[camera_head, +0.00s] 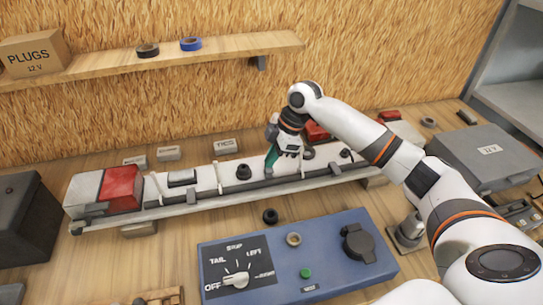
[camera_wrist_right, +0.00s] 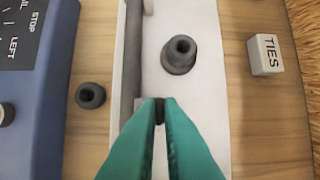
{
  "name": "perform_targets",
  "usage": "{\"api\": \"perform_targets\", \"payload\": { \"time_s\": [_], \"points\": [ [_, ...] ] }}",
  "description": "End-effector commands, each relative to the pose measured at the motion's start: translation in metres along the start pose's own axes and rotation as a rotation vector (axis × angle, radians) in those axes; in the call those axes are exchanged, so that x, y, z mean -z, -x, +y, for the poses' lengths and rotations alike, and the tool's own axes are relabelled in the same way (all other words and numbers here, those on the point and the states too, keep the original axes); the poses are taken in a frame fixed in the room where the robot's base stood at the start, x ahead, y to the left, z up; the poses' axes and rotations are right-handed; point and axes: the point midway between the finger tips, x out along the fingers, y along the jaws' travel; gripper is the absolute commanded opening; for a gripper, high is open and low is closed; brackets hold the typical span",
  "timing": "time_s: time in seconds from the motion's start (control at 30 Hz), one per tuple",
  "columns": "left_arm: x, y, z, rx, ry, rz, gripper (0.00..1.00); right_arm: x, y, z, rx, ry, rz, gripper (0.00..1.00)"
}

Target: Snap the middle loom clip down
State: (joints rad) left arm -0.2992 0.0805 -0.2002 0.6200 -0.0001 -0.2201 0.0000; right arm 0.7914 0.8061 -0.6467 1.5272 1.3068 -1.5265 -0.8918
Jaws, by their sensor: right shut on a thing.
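The long white trailer board (camera_head: 205,183) lies across the bench with a dark loom (camera_head: 225,192) along its near side. The loom also shows in the right wrist view as a dark grey strip (camera_wrist_right: 133,45). My right gripper (camera_head: 271,160) is over the middle of the board, its green fingers pointing down at the loom. In the right wrist view its fingertips (camera_wrist_right: 160,104) are shut on a small dark piece beside the loom, apparently the middle clip. The fingers mostly hide this piece, and I cannot tell whether it is raised or down. My left gripper is out of view.
A dark round boot (camera_wrist_right: 179,54) stands on the board near the gripper. A blue switch box (camera_head: 300,265) and a loose black ring (camera_head: 270,216) lie in front. A TIES block (camera_head: 226,146) is behind. A grey 12V case (camera_head: 480,155) stands at right.

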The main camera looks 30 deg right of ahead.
Motion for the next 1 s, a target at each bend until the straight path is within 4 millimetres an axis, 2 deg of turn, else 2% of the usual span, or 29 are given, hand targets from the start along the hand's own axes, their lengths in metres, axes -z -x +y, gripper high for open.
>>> {"api": "perform_targets", "payload": {
  "time_s": [0.27,0.57,0.77,1.0],
  "points": [
    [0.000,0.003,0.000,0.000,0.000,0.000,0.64,0.000,0.001,0.009,0.075,0.034,0.000,0.00],
    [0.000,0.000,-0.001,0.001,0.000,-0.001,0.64,0.001,-0.002,0.029,0.301,0.131,0.001,0.00],
    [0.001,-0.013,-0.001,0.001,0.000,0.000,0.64,0.003,-0.008,0.043,0.476,0.205,-0.001,0.00],
    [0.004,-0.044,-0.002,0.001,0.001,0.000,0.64,0.007,-0.019,0.058,0.686,0.292,-0.002,0.00]
  ]
}}
